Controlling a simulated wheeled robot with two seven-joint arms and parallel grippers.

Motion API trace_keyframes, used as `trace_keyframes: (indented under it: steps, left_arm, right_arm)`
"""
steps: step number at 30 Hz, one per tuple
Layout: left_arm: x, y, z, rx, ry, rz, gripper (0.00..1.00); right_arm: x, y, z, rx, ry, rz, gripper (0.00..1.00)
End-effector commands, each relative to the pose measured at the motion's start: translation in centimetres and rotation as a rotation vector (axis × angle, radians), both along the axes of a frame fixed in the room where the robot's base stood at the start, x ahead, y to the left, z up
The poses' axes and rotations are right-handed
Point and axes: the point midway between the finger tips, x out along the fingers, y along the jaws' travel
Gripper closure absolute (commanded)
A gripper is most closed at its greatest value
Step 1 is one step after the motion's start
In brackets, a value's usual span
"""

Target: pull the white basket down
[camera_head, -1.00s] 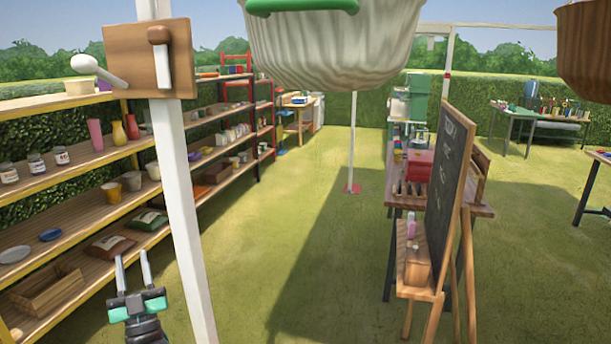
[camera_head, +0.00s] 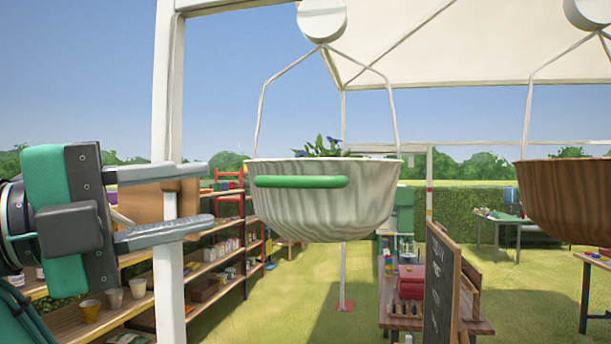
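The white basket (camera_head: 340,208) hangs in the middle of the head view, with a green handle (camera_head: 300,182) on its near side. Thin lines run from it up to a round white fitting (camera_head: 322,18). A plant with blue flowers (camera_head: 320,147) shows above its rim.
A white post (camera_head: 168,90) stands behind the fingers. Shelves with pots (camera_head: 90,310) line the left. A brown basket (camera_head: 565,200) hangs at the right. A chalkboard (camera_head: 440,285) stands below. Grass is open below the white basket.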

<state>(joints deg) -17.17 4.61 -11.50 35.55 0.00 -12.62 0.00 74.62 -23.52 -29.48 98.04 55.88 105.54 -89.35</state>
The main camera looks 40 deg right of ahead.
Motion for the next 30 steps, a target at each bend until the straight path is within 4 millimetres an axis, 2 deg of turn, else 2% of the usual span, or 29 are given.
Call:
trace_keyframes:
  steps: [18, 24, 30]
  left_arm:
    - [0.0, -0.2, 3.7, -0.002, 0.0, 0.001, 0.64]
    - [0.0, -0.1, 4.3, -0.001, 0.0, 0.001, 0.64]
    - [0.0, -0.1, 4.4, -0.001, 0.0, 0.001, 0.64]
  right_arm:
    - [-0.9, -10.6, 1.6, -0.003, 0.0, -0.005, 0.66]
    - [-1.0, -12.5, 1.7, -0.002, 0.001, -0.004, 0.66]
    - [-1.0, -13.1, 1.7, -0.004, 0.002, -0.003, 0.66]
